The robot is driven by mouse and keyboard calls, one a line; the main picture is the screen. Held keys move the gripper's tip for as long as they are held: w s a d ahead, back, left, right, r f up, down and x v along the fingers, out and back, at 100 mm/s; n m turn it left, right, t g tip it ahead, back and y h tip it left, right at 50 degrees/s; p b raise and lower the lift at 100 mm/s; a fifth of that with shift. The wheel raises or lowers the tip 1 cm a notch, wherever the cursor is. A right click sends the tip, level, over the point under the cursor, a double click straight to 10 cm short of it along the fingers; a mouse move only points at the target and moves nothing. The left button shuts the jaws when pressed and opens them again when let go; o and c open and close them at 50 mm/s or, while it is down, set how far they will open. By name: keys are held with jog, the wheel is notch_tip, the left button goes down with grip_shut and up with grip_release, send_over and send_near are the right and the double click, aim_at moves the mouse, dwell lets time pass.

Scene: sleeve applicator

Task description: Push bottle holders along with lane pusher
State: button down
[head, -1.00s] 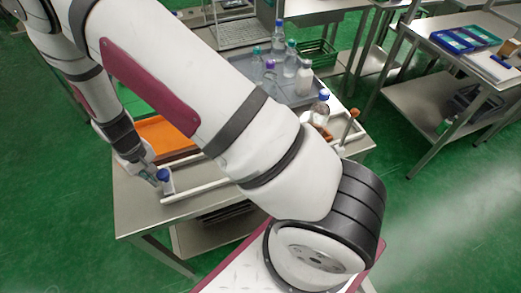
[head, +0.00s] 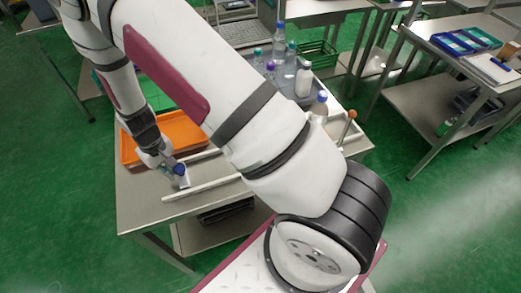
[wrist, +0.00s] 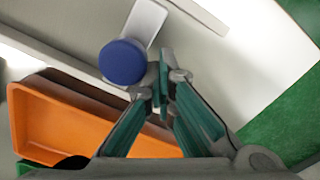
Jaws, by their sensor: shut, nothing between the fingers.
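A pale upright piece with a round blue top (head: 180,169), which looks like the lane pusher, stands near the left end of the lane between two white rails (head: 215,183). In the wrist view its blue top (wrist: 122,62) is just left of my fingertips, with a light grey bar behind it. My gripper (wrist: 163,78) is shut and empty, close beside this piece; I cannot tell whether they touch. In the head view my gripper (head: 168,163) is at its left.
An orange tray (head: 182,127) lies behind the lane on the left. Several bottles stand on a grey tray (head: 292,98) at the back right. A brown-topped post (head: 349,124) stands at the table's right. The steel table's front left (head: 145,200) is clear.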

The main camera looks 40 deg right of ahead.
jog(key=shift+s+d+p, duration=0.5)
jog(key=shift+s+d, duration=0.3)
jog(key=shift+d, duration=1.15)
jog(key=shift+s+d+p, duration=0.5)
jog(key=shift+s+d, duration=0.3)
jog(key=shift+d, duration=1.1)
jog(key=shift+s+d+p, duration=0.5)
jog(key=shift+s+d, duration=0.3)
jog(key=shift+d, duration=1.15)
jog(key=shift+s+d+p, duration=0.5)
jog(key=shift+s+d, duration=0.7)
jog(key=shift+d, duration=1.7)
jog(key=shift+s+d+p, duration=0.45)
jog(key=shift+s+d, duration=0.7)
jog(key=shift+d, duration=1.75)
jog(key=shift+s+d+p, duration=0.5)
jog(key=shift+s+d, duration=0.7)
jog(key=shift+d, duration=1.7)
notch_tip(320, 180, up, 8)
jog(key=a+p, duration=0.2)
jog(key=shift+w, duration=0.45)
